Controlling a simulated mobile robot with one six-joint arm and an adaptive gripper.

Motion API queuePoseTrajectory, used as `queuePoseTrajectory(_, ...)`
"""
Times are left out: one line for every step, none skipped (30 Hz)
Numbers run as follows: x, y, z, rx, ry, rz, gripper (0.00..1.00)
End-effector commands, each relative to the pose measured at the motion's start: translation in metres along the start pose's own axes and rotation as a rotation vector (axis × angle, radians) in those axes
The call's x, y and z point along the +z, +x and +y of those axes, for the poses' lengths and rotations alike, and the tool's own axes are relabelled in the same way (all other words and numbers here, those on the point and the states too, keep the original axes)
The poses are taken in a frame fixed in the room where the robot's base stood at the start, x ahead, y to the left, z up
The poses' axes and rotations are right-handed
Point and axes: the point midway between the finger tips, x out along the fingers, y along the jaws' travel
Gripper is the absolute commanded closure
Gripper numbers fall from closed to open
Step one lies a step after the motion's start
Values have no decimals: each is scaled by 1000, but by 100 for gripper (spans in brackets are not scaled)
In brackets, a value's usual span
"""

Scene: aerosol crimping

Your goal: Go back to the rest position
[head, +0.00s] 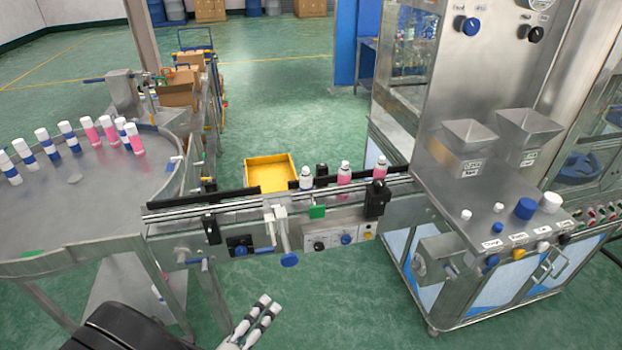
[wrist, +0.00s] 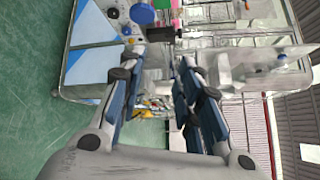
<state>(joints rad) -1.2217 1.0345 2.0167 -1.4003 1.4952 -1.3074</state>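My gripper (head: 269,304) is low in the head view, in front of the conveyor (head: 240,207) and apart from it, over the green floor. In the wrist view my gripper (wrist: 160,62) has its two fingers spread with a clear gap between them. It is open and nothing is held. Part of my dark arm shows at the bottom left of the head view.
A round steel table (head: 75,195) with several white, blue and pink cans stands left. Three cans stand on the conveyor, with a yellow bin (head: 270,172) behind it. A steel crimping machine (head: 480,130) stands right. The floor in front is open.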

Motion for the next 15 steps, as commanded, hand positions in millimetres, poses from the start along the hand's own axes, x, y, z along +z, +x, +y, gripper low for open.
queuePoseTrajectory(-4,10,-16,-3,70,64,68)
queuePoseTrajectory(-8,16,-25,-4,113,104,68)
queuePoseTrajectory(-14,24,-37,-8,178,162,68)
queuePoseTrajectory(-20,29,-48,-13,231,209,68)
queuePoseTrajectory(-26,35,-58,-18,289,260,68)
queuePoseTrajectory(-35,43,-74,-28,376,333,68)
queuePoseTrajectory(-44,48,-85,-39,446,392,68)
queuePoseTrajectory(-53,53,-97,-51,521,453,68)
queuePoseTrajectory(-66,58,-112,-71,621,533,68)
queuePoseTrajectory(-75,60,-123,-87,699,593,68)
queuePoseTrajectory(-85,62,-134,-106,775,652,68)
queuePoseTrajectory(-98,64,-146,-132,880,728,68)
queuePoseTrajectory(-107,64,-156,-155,958,784,68)
queuePoseTrajectory(-117,64,-164,-178,1037,840,68)
queuePoseTrajectory(-128,62,-174,-213,1142,913,68)
